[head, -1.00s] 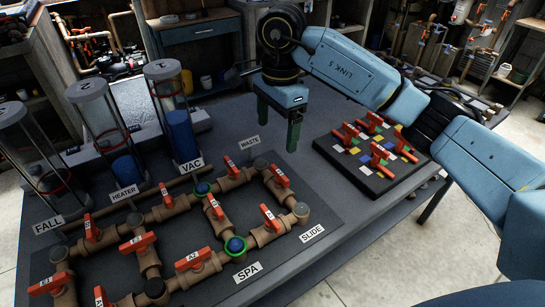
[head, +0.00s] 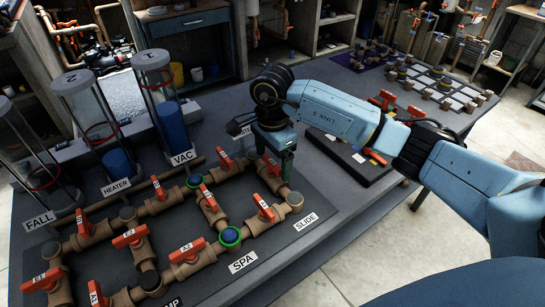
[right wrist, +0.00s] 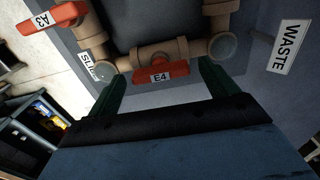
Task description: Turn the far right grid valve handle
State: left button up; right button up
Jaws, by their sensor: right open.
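The far right grid valve has a red handle marked E4 (right wrist: 160,73), on a tan pipe between two corner fittings. In the head view the same red handle (head: 271,165) is partly hidden beneath my right gripper (head: 274,160). My right gripper is open, pointing down over this valve. In the right wrist view, its green fingers (right wrist: 162,88) stand apart on either side of the handle's ends. The handle is between them in the picture; I cannot tell how far below the tips it sits. Nothing is held. My left gripper is not in view.
Neighbouring red handles (head: 263,207) and tan pipes crowd the grid to the left. The SLIDE label (head: 306,222) lies in front and the WASTE label (right wrist: 288,46) behind. A dark panel with red handles (head: 345,158) sits right, partly behind my arm. Clear cylinders (head: 160,95) stand back left.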

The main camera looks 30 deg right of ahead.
jog(key=shift+c, duration=0.3)
jog(key=c, duration=0.9)
jog(key=shift+m, duration=0.3)
jog(key=m, duration=0.3)
jog(key=shift+m, duration=0.3)
jog(key=m, duration=0.4)
jog(key=shift+m, duration=0.3)
jog(key=m, duration=0.4)
jog(key=shift+p, duration=0.3)
jog(key=m, duration=0.5)
jog(key=shift+p, duration=0.35)
